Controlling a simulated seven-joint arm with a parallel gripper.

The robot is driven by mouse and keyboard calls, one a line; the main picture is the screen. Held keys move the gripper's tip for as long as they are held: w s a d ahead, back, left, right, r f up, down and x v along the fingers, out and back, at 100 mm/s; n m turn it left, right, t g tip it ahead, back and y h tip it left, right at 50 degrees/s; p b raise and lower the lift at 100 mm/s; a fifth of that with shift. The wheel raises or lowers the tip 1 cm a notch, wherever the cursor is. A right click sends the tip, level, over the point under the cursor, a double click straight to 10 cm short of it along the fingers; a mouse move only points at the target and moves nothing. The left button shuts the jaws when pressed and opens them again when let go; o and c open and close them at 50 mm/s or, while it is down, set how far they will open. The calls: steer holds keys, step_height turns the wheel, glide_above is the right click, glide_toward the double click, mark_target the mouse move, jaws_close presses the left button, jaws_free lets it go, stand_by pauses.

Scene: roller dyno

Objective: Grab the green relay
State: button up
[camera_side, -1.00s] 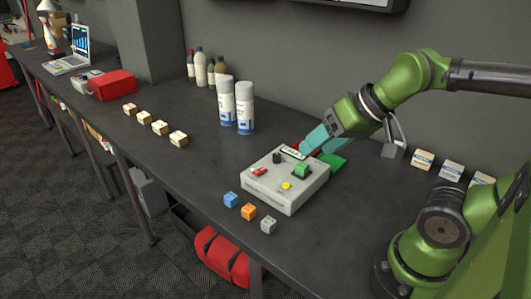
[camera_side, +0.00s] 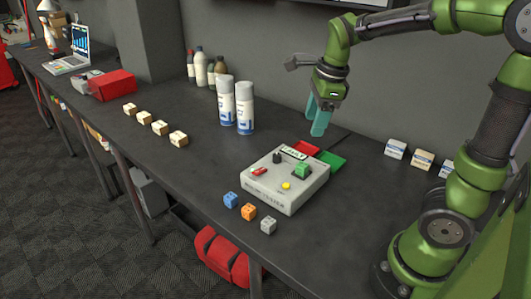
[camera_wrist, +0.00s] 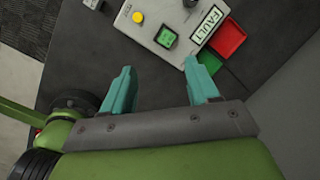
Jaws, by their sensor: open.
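The green relay (camera_side: 302,170) sits on the top of the grey tester box (camera_side: 268,196), toward its right rear. In the wrist view the green relay (camera_wrist: 166,37) shows beyond and between my fingertips. My gripper (camera_side: 318,122) is open and empty, with its teal fingers pointing down. It hangs above and behind the tester, clear of the relay. Both fingers of my gripper (camera_wrist: 160,68) show in the wrist view with nothing between them. The tester's label (camera_wrist: 203,29) reads FAULT in the wrist view.
A red pad (camera_side: 305,148) and a green pad (camera_side: 331,160) lie behind the tester. Blue (camera_side: 230,200), orange (camera_side: 249,212) and grey (camera_side: 268,225) cubes lie in front. Two spray cans (camera_side: 245,108) stand to the left. Small boxes (camera_side: 422,160) stand at right rear.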

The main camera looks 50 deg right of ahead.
steer(key=d+m, duration=0.1)
steer(key=m, duration=0.8)
glide_above(303, 164)
steer(key=s, duration=0.2)
steer(key=shift+g, duration=0.4)
steer(key=f, duration=1)
steer(key=shift+w+d+f, duration=0.1)
steer(key=shift+w+f, duration=0.1)
steer(key=shift+w, duration=0.05)
steer(key=shift+w+a+f, duration=0.1)
steer(key=shift+w+f, duration=0.15)
steer(key=shift+f, duration=0.65)
steer(key=shift+w+a+f, duration=0.1)
steer(key=shift+w+f, duration=0.1)
steer(key=shift+f, duration=0.65)
steer(key=shift+w+f, duration=0.25)
steer(key=shift+f, duration=0.65)
